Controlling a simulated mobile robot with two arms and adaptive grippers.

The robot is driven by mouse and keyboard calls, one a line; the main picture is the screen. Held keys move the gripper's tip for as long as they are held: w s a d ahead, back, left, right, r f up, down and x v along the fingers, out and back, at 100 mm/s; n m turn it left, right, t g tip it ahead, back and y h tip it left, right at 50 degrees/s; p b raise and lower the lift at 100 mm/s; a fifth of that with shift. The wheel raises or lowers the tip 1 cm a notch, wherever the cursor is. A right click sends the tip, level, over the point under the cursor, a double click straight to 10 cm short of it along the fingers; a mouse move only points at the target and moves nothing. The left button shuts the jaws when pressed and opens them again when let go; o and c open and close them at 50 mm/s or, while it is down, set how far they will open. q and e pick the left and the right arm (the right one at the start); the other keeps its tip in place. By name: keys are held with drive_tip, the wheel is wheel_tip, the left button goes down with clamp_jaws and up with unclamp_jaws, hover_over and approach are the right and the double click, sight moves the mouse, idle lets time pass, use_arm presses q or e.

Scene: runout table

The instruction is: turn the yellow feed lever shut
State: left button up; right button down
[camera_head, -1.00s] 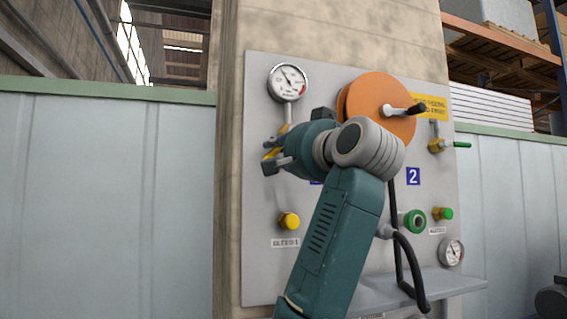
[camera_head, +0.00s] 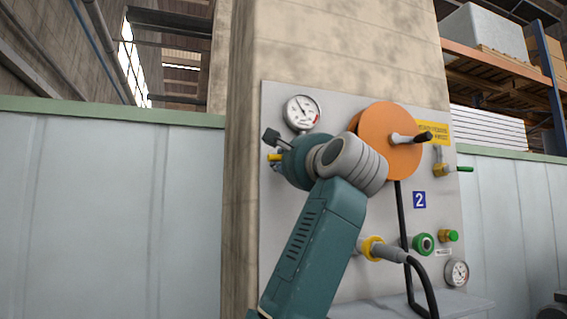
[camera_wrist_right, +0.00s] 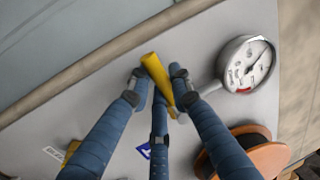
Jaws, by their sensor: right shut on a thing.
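The yellow feed lever (camera_wrist_right: 157,78) shows in the right wrist view as a yellow bar between the blue fingers of my right gripper (camera_wrist_right: 160,84), which is shut on it. In the head view my right gripper (camera_head: 272,147) is at the left edge of the grey panel (camera_head: 285,98), below the upper gauge. Only a small yellow bit of the lever (camera_head: 275,157) shows there; my wrist hides the rest and its valve body. My left gripper is in neither current view.
The upper gauge (camera_head: 302,112) is close above my gripper. An orange reel (camera_head: 389,138) with a crank handle is to its right. A yellow-collared hose connector (camera_head: 372,248) and a green-ringed port (camera_head: 423,244) sit lower. Left of the pillar is a plain wall.

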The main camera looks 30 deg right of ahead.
use_arm(q)
drive_tip(key=shift+d+r, duration=0.15)
drive_tip(key=shift+d, duration=0.25)
use_arm(e)
drive_tip(key=shift+r+m, duration=0.25)
drive_tip(key=shift+m, duration=0.25)
use_arm(q)
drive_tip(key=shift+a, duration=0.3)
use_arm(e)
drive_tip(key=c, duration=1.6)
unclamp_jaws()
drive_tip(key=shift+o, duration=0.2)
drive_tip(key=v, duration=1.2)
drive_tip(key=shift+f, duration=0.1)
